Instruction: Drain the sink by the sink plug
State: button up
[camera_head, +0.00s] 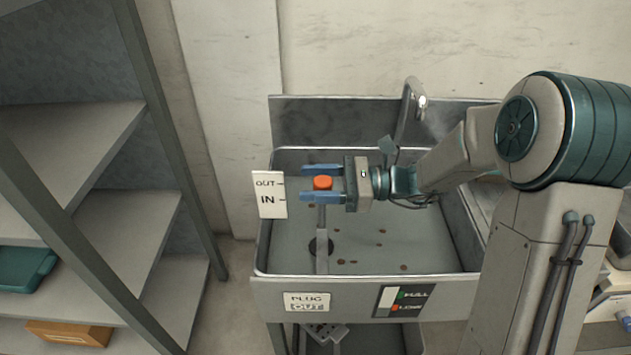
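The grey metal sink (370,290) stands against the wall. The sink plug has an orange knob (322,183) at the top and a thin grey post (322,225) below it. A dark round drain (317,247) shows in the basin floor behind the post. My gripper (322,184) reaches in from the right. Its two blue fingers lie on either side of the knob, with little or no gap. I cannot tell whether they press on it. The knob is about level with the OUT and IN sign (269,194). Brown spots show in the basin.
A faucet (408,110) rises at the sink's back, behind my wrist. A "PLUG OUT" label (307,302) and a FULL/LOW panel (404,300) are on the sink's front. A shelf rack (150,190) stands at left, with a gap of floor between.

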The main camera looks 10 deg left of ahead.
jog(key=shift+d, duration=0.1)
jog(key=v, duration=1.3)
jog(key=shift+w+d, duration=0.2)
jog(key=shift+d, duration=0.1)
dwell(6.3)
